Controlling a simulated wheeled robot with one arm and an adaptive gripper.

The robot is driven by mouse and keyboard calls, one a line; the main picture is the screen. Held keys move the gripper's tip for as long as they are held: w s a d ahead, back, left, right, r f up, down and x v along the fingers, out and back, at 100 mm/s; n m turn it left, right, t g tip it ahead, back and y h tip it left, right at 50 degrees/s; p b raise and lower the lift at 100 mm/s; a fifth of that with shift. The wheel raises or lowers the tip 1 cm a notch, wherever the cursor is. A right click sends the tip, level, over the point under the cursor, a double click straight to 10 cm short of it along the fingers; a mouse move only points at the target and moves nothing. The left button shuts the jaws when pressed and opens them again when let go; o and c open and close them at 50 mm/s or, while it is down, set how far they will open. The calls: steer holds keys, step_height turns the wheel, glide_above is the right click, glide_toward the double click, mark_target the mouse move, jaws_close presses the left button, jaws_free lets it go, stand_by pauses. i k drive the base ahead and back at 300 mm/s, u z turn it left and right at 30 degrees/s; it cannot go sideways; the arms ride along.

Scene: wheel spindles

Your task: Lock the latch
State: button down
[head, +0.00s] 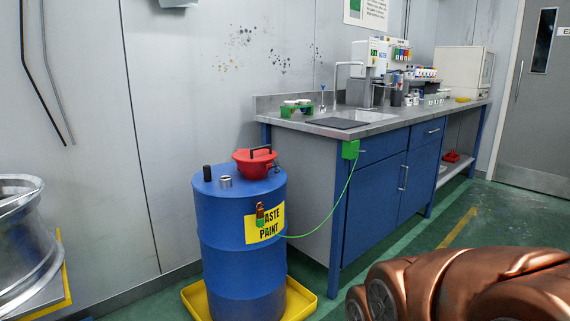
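A blue drum (240,275) with a yellow "WASTE PAINT" label stands left of the bench. A red funnel-shaped lid (254,166) with a black handle (261,149) sits on its top. A small dark part (277,168) shows at the lid's right edge; it may be the latch, but it is too small to tell whether it is locked. My copper-coloured arm (470,285) fills the lower right corner, apart from the drum. My gripper's fingers are not in view.
The drum stands in a yellow tray (302,299). A green cable (325,222) runs from the drum's front to a green box (350,149) on the blue bench (372,205). A metal wheel rim (20,240) is at far left. Green floor lies between bench and arm.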

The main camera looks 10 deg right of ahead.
mark_target(276, 162)
steer(key=u, duration=0.4)
steer(key=i, duration=0.85)
steer(key=u, duration=0.15)
